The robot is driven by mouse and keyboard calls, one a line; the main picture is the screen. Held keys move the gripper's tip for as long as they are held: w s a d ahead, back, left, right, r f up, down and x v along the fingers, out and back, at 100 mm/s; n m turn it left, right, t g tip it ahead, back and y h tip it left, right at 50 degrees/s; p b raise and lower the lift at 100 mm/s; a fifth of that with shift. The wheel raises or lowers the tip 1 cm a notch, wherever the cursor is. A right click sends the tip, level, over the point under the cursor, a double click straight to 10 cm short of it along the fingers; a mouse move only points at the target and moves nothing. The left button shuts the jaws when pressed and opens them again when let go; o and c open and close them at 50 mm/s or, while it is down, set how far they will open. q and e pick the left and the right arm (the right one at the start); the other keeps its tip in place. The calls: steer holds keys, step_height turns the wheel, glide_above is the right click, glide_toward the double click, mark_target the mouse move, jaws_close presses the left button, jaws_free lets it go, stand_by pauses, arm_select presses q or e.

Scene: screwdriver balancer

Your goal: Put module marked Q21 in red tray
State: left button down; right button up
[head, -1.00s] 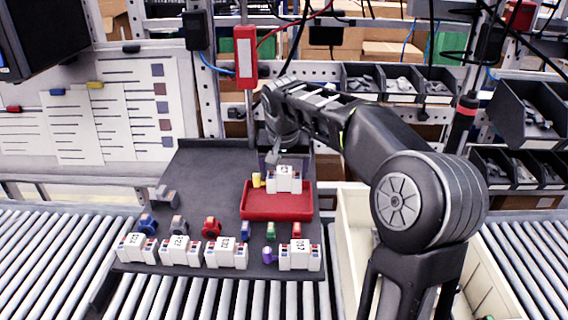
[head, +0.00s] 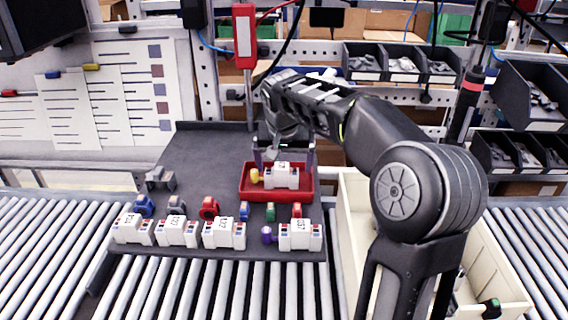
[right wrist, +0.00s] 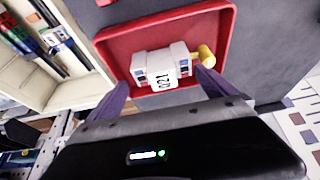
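The white module marked Q21 (right wrist: 161,68), with a yellow knob (right wrist: 205,53) at one end, sits upright inside the red tray (right wrist: 120,45). In the head view the module (head: 281,176) is in the red tray (head: 262,197) at the back right of the dark board. My right gripper (head: 284,158) is above the tray, its purple fingers spread on either side of the module with gaps to it. The right wrist view shows the open fingers (right wrist: 162,85) too. My left gripper is out of view.
Several other white modules, such as one at the left (head: 134,229) and one with a purple knob (head: 300,235), line the board's front. Small coloured knobs stand behind them. A cream bin (head: 345,215) is right of the board; roller conveyors flank it.

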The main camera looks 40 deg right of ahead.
steer(key=shift+r, duration=0.1)
steer(key=b+v, duration=0.1)
steer(key=v, duration=0.6)
steer(key=shift+s+a+r, duration=0.1)
steer(key=shift+s+r, duration=0.05)
steer(key=shift+r, duration=0.15)
